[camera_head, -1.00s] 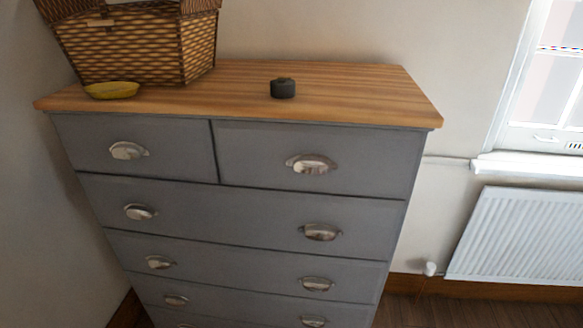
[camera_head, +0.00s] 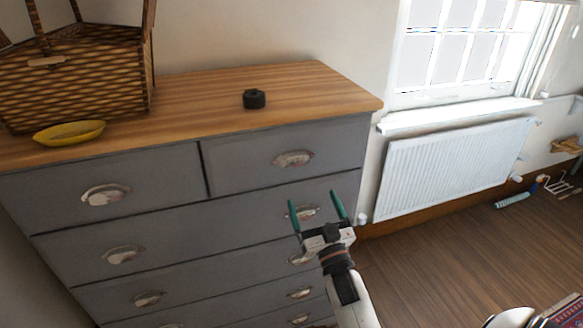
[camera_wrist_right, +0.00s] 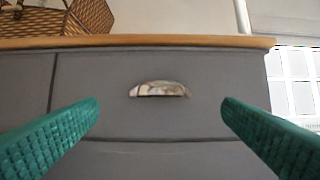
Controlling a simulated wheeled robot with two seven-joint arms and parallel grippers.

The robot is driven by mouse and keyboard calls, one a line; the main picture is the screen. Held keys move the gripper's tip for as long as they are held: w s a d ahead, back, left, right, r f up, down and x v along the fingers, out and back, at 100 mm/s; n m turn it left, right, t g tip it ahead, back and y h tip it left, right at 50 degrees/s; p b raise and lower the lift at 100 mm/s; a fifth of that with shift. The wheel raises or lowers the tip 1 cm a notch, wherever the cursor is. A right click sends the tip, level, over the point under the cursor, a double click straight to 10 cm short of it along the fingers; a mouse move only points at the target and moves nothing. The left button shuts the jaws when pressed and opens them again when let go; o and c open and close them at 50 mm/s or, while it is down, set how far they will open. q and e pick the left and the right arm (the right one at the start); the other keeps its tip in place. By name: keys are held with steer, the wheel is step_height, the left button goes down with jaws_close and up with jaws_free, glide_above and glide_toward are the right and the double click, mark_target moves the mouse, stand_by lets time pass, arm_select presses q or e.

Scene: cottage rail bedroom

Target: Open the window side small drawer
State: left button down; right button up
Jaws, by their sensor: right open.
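The window side small drawer (camera_head: 255,158) is the top right drawer of a grey dresser. It looks shut, flush with the front. Its silver cup handle (camera_head: 293,158) faces me. My right gripper (camera_head: 318,208) has green fingers spread open and empty, in front of the dresser and below that handle in the head view. In the right wrist view the handle (camera_wrist_right: 158,89) lies ahead between the open fingers (camera_wrist_right: 160,112), apart from them. My left gripper is not in view.
The wooden dresser top (camera_head: 200,98) holds a wicker basket (camera_head: 75,80), a yellow dish (camera_head: 69,133) and a small dark round object (camera_head: 254,98). A white radiator (camera_head: 450,165) stands under the window. The wooden floor (camera_head: 440,240) at right is mostly clear.

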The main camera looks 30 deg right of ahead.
mark_target(297, 162)
steer(key=p+x, duration=0.2)
steer(key=x, duration=0.7)
steer(key=shift+w, duration=0.3)
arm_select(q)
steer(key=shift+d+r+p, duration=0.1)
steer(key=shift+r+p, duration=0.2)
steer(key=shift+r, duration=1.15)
arm_select(e)
steer(key=shift+w+d+r, duration=0.2)
steer(key=shift+w+d, duration=0.05)
steer(key=shift+w, duration=0.4)
steer(key=shift+c, duration=0.3)
